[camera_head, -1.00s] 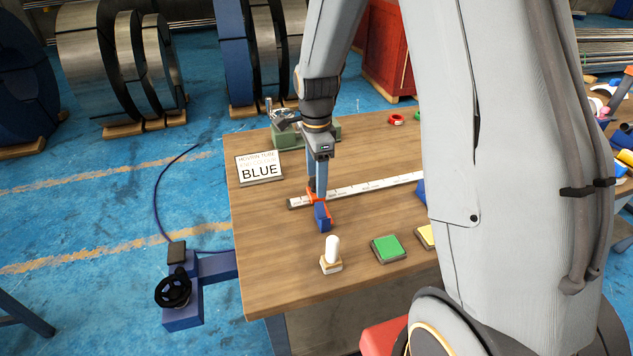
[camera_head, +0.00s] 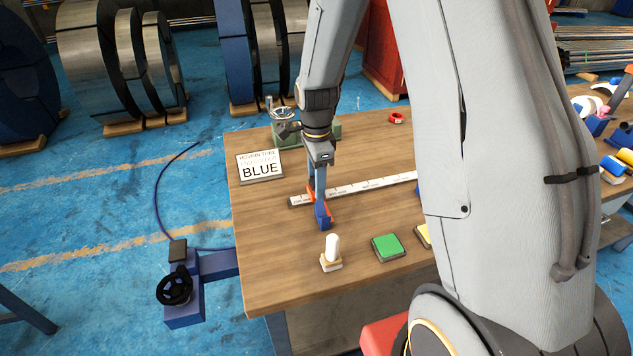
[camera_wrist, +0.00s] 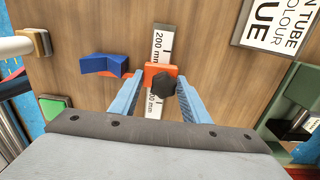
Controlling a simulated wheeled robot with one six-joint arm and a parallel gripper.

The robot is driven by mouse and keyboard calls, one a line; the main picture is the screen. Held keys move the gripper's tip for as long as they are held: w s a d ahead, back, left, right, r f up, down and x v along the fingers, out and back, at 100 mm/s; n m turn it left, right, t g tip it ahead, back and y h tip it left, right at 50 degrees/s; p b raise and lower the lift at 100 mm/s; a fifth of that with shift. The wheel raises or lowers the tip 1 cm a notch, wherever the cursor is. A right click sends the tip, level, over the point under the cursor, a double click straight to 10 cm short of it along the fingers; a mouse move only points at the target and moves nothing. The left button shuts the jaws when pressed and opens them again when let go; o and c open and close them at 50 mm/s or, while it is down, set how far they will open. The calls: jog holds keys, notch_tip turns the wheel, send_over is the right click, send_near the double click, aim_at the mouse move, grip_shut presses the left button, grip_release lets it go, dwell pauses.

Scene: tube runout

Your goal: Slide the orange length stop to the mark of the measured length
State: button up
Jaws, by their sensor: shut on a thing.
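The orange length stop (camera_wrist: 152,70) sits across the white measuring rule in the wrist view, with a black knob (camera_wrist: 163,84) on it. My gripper (camera_wrist: 159,82) is shut on the stop, one finger on each side. In the head view, the stop (camera_head: 311,191) is near the rule's left end, partly hidden by my gripper (camera_head: 317,190). The rule (camera_head: 372,184) lies along the table and passes behind my arm on the right. In the wrist view, "200 mm" reads on the rule (camera_wrist: 161,42) just above the stop; the lower label is partly covered.
A blue block (camera_head: 322,215) is close beside the stop. A sign (camera_head: 260,166) reading BLUE stands behind left. A white peg on a base (camera_head: 331,253) and a green pad (camera_head: 388,247) are near the front edge. A green device (camera_head: 325,130) stands at the back.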

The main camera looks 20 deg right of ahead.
jog(key=d, duration=1.5)
jog(key=shift+p, duration=0.3)
jog(key=o, duration=1.5)
jog(key=shift+r, duration=0.1)
notch_tip(320, 180, up, 8)
jog(key=b, duration=0.1)
jog(key=shift+b, duration=0.4)
jog(key=shift+f, duration=0.2)
